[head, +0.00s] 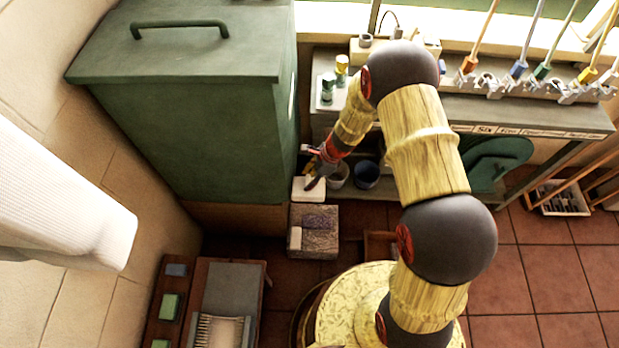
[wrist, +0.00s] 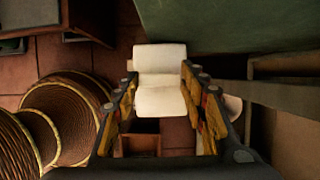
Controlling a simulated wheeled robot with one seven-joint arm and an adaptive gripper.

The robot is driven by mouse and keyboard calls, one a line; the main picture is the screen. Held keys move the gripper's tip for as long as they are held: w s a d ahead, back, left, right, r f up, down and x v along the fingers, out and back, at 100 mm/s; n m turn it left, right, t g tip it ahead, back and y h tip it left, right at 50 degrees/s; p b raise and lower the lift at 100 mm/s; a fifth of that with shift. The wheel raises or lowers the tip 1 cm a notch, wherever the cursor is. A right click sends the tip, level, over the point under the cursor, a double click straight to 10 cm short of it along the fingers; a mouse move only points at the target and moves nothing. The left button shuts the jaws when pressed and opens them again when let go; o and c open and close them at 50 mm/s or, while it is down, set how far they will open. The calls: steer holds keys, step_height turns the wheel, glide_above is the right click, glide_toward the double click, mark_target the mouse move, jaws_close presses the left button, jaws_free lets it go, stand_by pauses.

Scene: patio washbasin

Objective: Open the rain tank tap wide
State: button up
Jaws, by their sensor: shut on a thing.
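The large green box-shaped tank (head: 190,130) stands at the left of the head view, with a dark handle on its lid. Part of its green surface also shows in the wrist view (wrist: 230,25). I cannot make out a tap on it in either view. My gripper (head: 314,178) is low beside the tank's right side. In the wrist view my gripper (wrist: 159,80) has its fingertips at both sides of a white block (wrist: 160,95) and is shut on it. The white block also shows in the head view (head: 310,190). What it is attached to is hidden.
A speckled block (head: 318,243) with small items stands below the gripper. Two pots, one dark blue (head: 366,175), stand just right.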

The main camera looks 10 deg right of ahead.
steer(key=n+g+p, duration=0.1)
steer(key=n+p, duration=0.1)
steer(key=n, duration=0.1)
steer(key=shift+w+r+n+p, duration=0.1)
steer(key=shift+w+n+p, duration=0.05)
steer(key=shift+n+p, duration=0.25)
steer(key=n+g, duration=0.1)
steer(key=n, duration=0.1)
steer(key=n+g+p, duration=0.1)
steer(key=n, duration=0.1)
steer(key=shift+w+n+h, duration=0.1)
steer(key=shift+n+h, duration=0.2)
steer(key=shift+h, duration=0.1)
steer(key=n, duration=0.2)
steer(key=n+g+h+p, duration=0.1)
steer(key=n, duration=0.1)
steer(key=shift+w+a+n, duration=0.1)
steer(key=shift+a+n, duration=0.05)
steer(key=shift+n, duration=0.15)
steer(key=n+h, duration=0.1)
steer(key=n, duration=0.1)
steer(key=n+g, duration=0.1)
steer(key=n, duration=0.1)
steer(key=shift+a+n+h, duration=0.1)
steer(key=shift+n+h, duration=0.3)
steer(key=o, duration=1.2)
